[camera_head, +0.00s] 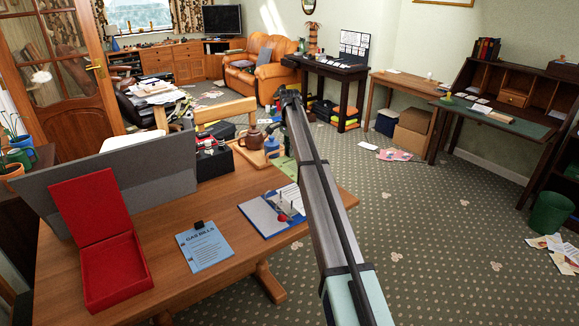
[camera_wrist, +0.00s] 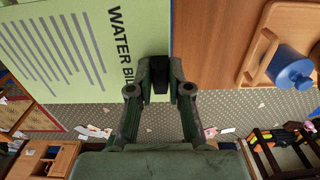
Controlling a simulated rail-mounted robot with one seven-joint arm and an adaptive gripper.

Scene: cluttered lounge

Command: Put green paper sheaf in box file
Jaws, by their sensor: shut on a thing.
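The green paper sheaf (camera_wrist: 60,50), printed "WATER BIL…" in the visible part, fills the upper left of the wrist view. My gripper (camera_wrist: 160,77) is shut on a dark block at the sheaf's edge, apparently its clip. In the head view my arm hides the gripper and most of the sheaf; a pale green patch shows beside the arm. The red box file (camera_head: 117,275) stands open on the near left of the wooden table, its lid leaning back. Its inside looks empty. The sheaf is apart from it, farther back and to the right.
A blue "GAS BILLS" sheaf (camera_head: 205,247) and a blue-edged folder (camera_head: 262,217) lie on the table (camera_head: 185,290). A grey panel (camera_head: 160,172) stands behind the box file.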

